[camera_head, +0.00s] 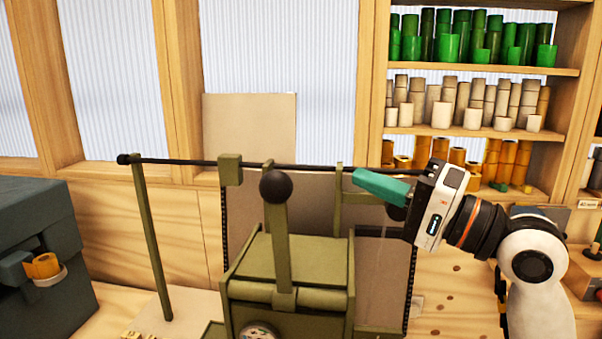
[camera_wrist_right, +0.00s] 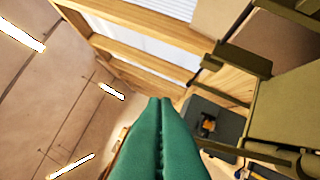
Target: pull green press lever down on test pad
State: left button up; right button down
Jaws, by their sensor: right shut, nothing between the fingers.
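The press lever (camera_head: 281,245) is an olive-green bar with a black ball knob (camera_head: 277,187) on top. It stands nearly upright at the front of the olive-green press (camera_head: 300,255), centre of the head view. My right gripper (camera_head: 358,177), with teal fingers, is shut and empty. It is to the right of the knob, apart from it, and its fingertips point left. In the right wrist view its closed fingers (camera_wrist_right: 160,102) fill the lower middle, with olive-green frame parts (camera_wrist_right: 262,122) at the right. I cannot make out a test pad. My left gripper is not in view.
A dark horizontal rod (camera_head: 190,162) on an olive post (camera_head: 152,240) runs behind the lever. A dark grey box (camera_head: 40,235) with an orange roll (camera_head: 43,266) stands at the left. Shelves (camera_head: 480,70) of green, beige and orange rolls are at the back right.

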jog(key=p+x, duration=0.5)
jog(key=x, duration=0.5)
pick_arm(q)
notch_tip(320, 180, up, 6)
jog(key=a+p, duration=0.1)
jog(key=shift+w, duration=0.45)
pick_arm(e)
jog(key=s, duration=0.1)
jog(key=s+a+f, duration=0.1)
jog(key=s+a, duration=0.1)
jog(key=shift+f, duration=0.4)
